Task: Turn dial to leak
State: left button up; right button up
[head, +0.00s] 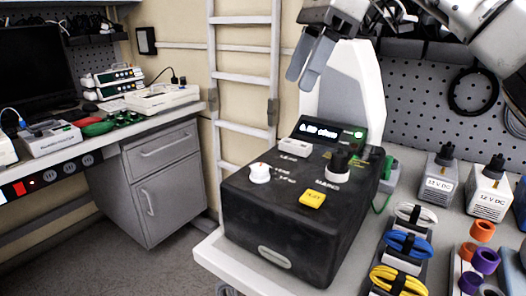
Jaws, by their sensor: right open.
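A black pump tester (290,220) stands on the white bench, its sloped top facing up. A white dial (260,173) with small labels to its right sits at the left of that top. The labels are too small to read surely. A lit display (319,131) is at the back. My right gripper (300,80) is open and empty, above and behind the tester, apart from the dial. My left gripper is not in view.
Coiled white, blue and yellow cables (407,245) lie right of the tester. Two power supplies (438,182) and coloured rings (483,260) are farther right. A ladder (245,77) stands behind. The air above the dial is clear.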

aim_at(260, 167)
jog(key=b+x, duration=0.3)
jog(key=x, duration=1.2)
jog(key=shift+s+f, duration=0.15)
jog(key=shift+f, duration=0.15)
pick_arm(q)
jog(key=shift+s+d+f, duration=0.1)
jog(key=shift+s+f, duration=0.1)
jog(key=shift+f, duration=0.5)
pick_arm(e)
jog(key=c, duration=1)
